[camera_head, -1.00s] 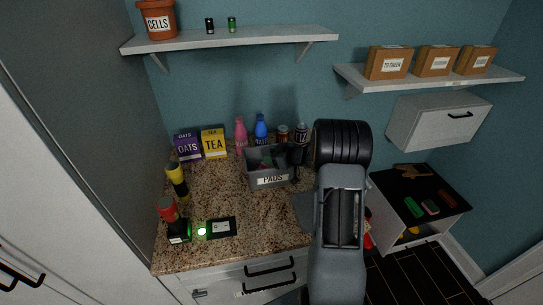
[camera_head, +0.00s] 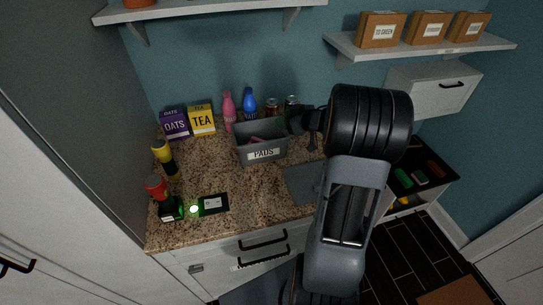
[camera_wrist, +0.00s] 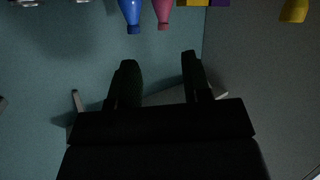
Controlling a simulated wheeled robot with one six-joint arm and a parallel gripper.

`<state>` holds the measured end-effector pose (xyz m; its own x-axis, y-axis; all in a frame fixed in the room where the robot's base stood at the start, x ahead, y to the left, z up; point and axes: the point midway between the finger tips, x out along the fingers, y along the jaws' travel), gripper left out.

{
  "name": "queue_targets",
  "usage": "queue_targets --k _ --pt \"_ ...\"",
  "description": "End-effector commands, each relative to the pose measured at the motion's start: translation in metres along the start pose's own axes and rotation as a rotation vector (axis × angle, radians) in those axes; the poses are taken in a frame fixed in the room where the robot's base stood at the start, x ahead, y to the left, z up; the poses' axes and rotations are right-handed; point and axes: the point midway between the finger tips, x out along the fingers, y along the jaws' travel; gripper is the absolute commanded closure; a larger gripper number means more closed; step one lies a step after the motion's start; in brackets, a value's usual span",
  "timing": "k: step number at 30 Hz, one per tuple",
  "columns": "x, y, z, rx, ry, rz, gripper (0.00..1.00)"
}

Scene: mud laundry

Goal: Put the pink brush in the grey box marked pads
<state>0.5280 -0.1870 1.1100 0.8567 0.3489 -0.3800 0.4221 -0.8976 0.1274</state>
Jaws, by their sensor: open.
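The grey box (camera_head: 243,151) marked PADS stands on the speckled counter near the back wall. A dull pink item (camera_head: 257,141) lies inside it, low between the walls; it may be the pink brush, but its shape is partly hidden. My gripper (camera_head: 298,120) is above and beside the box's back right corner, apart from the pink item. In the wrist view my gripper (camera_wrist: 158,78) has its two fingers spread with nothing between them. The box is not in the wrist view.
A pink bottle (camera_head: 229,111), a blue bottle (camera_head: 249,104) and cans (camera_head: 272,106) stand behind the box. Oats (camera_head: 176,124) and tea (camera_head: 202,120) boxes are at left. A black device (camera_head: 213,203) lies in front. A low table (camera_head: 433,187) at right holds small coloured items.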

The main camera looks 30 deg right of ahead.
Motion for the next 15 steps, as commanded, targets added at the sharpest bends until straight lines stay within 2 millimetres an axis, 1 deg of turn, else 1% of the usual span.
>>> queue_targets --k 1,3,5,7,8,11,12,14,15 --pt "0.001 -0.001 -0.022 -0.033 -0.003 0.086 0.56" --pt "-0.004 -0.002 -0.049 -0.055 -0.026 0.241 0.56" --pt "-0.013 -0.007 -0.067 -0.049 -0.065 0.371 0.56" --pt "-0.030 -0.021 -0.079 -0.011 -0.131 0.494 0.56" --pt "-0.038 -0.030 -0.080 0.014 -0.167 0.533 0.56" --pt "-0.064 -0.068 -0.075 0.116 -0.300 0.599 0.56" --pt "-0.074 -0.086 -0.070 0.160 -0.356 0.598 0.56" --pt "-0.087 -0.115 -0.060 0.222 -0.442 0.574 0.56" --pt "-0.096 -0.135 -0.054 0.258 -0.495 0.545 0.56"
